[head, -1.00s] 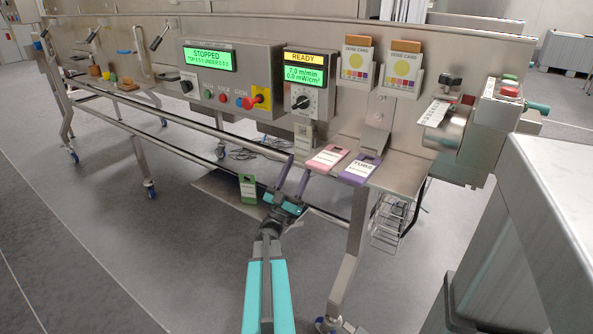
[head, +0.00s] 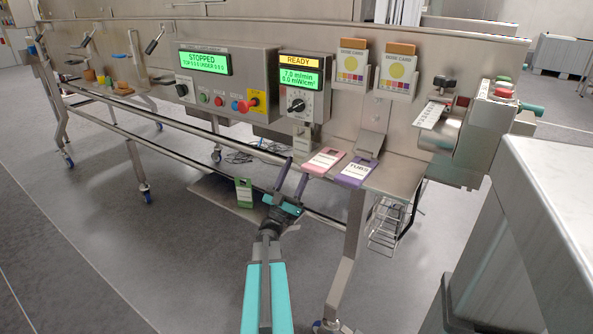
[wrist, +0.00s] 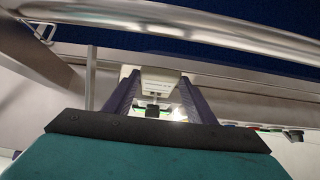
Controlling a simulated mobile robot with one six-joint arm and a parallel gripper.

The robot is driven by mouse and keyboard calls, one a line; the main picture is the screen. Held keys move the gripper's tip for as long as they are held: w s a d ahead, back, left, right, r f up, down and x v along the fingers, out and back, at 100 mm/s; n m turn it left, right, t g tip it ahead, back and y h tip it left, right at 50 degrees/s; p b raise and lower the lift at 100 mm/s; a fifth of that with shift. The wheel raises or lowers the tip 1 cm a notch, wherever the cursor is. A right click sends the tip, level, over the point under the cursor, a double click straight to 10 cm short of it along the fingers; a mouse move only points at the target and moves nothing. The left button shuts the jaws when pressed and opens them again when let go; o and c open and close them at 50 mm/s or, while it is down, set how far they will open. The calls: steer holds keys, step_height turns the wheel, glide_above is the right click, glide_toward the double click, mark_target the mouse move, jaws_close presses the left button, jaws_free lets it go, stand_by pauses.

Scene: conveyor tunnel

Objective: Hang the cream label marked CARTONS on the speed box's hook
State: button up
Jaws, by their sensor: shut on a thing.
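The speed box (head: 299,104), with a yellow READY strip, a green display and a dial, is on the machine's front panel. My gripper (head: 294,165) is below it, fingers pointing up, shut on a small cream label (head: 301,139) just under the box. In the wrist view the label (wrist: 158,82) sits between the tips of the two fingers (wrist: 157,92). Its lettering is too small to read. The hook cannot be made out clearly, and I cannot tell whether the label touches it.
A pink label (head: 324,160) and a purple label marked TUBS (head: 356,172) lie on the ledge to the right. A green label (head: 244,193) is lower left of my gripper. A rail (wrist: 200,24) crosses close in the wrist view. Two dose card holders (head: 350,74) hang at right.

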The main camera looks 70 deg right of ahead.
steer(key=shift+f+b, duration=0.85)
stand_by(0.5)
steer(key=o, duration=1.6)
steer(key=shift+a+f, duration=0.1)
steer(key=shift+a, duration=0.05)
steer(key=w+a, duration=0.1)
steer(key=a, duration=0.3)
steer(key=w+a+p, duration=0.1)
steer(key=a, duration=0.3)
steer(key=w+a, duration=0.1)
steer(key=a, duration=0.3)
steer(key=shift+w+a+f, duration=0.1)
steer(key=shift+f, duration=0.2)
